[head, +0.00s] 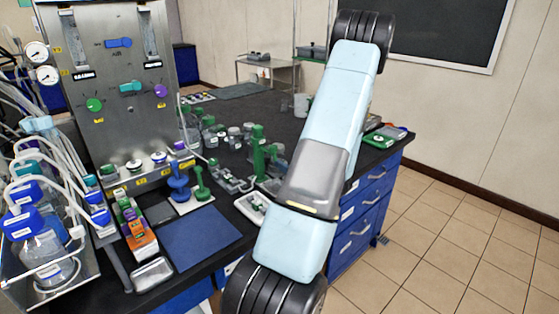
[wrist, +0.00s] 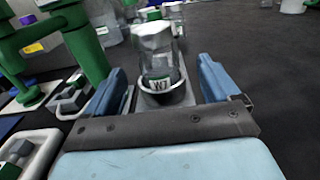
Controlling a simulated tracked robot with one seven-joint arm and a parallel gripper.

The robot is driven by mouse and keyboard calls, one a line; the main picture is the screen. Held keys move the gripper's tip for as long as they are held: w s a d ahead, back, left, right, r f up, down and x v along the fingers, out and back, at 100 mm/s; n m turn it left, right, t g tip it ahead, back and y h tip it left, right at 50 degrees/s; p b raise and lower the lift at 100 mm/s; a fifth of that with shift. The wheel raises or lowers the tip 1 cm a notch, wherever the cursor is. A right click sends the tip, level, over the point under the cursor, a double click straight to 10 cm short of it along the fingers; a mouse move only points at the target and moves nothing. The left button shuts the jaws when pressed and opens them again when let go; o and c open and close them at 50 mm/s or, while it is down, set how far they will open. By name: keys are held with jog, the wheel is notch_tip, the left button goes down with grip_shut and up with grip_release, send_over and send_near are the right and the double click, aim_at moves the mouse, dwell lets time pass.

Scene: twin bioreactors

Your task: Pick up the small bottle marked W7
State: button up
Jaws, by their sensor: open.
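The small bottle marked W7 (wrist: 157,62) is clear with a pale top and a white label. My gripper (wrist: 161,70) is open, with one blue finger to the left of the bottle and one to the right. The bottle appears in the gap between them, and I see no finger touching it. In the head view my arm hides the gripper, and I cannot pick out the W7 bottle there.
A tall green stand (wrist: 85,45) is close to the left finger. A white tray (wrist: 28,152) with grey and green parts lies at lower left. Other bottles stand behind W7. The dark bench (wrist: 265,60) is clear to the right. A steel panel (head: 110,75) rises at the left.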

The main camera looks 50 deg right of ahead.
aim_at(283, 158)
jog(key=shift+w+f, duration=0.1)
jog(key=shift+w, duration=2.25)
jog(key=shift+c, duration=0.5)
jog(key=c, duration=1.1)
jog(key=shift+c, duration=0.2)
